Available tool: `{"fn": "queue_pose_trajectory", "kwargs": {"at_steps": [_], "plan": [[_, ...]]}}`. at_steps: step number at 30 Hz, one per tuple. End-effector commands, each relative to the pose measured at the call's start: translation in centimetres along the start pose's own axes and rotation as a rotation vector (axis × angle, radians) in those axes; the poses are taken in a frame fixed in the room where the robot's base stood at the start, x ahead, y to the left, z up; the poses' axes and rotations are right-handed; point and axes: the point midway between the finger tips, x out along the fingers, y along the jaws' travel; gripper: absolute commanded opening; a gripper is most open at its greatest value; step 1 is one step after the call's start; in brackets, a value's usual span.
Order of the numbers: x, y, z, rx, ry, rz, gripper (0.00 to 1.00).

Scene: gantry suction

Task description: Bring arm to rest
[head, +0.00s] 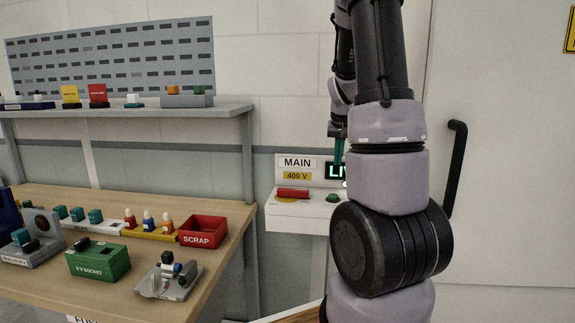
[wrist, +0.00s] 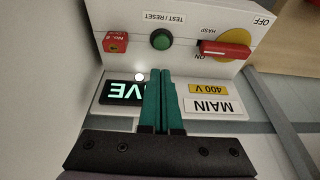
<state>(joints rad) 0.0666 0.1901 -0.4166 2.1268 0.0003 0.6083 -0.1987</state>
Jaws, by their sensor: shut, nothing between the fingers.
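My gripper (wrist: 162,74) has green fingers that are shut and empty in the wrist view. It is in front of the main switch panel (wrist: 141,71), with the fingertips just short of the round green TEST/RESET button (wrist: 161,40); I cannot tell whether they touch anything. The panel has a red handle (wrist: 224,50) on a yellow disc, on the ON side, a lit LIVE display (wrist: 122,91) and a small red lock (wrist: 115,42). In the head view my arm stands before the panel (head: 298,215), partly hiding it. The gripper fingers (head: 339,151) show small beside the display.
A wooden workbench (head: 130,270) at left holds a red SCRAP bin (head: 203,231), a green socket box (head: 98,262), a grey fixture (head: 171,278) and small coloured parts. A shelf (head: 130,111) is above it. A door with a black handle (head: 454,168) is at right, close to my arm.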

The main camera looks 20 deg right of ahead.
Motion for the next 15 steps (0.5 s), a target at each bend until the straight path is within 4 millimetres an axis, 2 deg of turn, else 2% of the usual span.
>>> {"fn": "queue_pose_trajectory", "kwargs": {"at_steps": [5,8,11,15], "plan": [[-0.5,-0.3,0.1,0.000,0.004,-0.010,0.00],[-2.4,-1.7,0.9,0.002,0.017,-0.047,0.00],[-5.8,-4.0,2.7,0.000,0.035,-0.111,0.00],[-11.4,-7.2,6.5,-0.012,0.061,-0.213,0.00]]}}
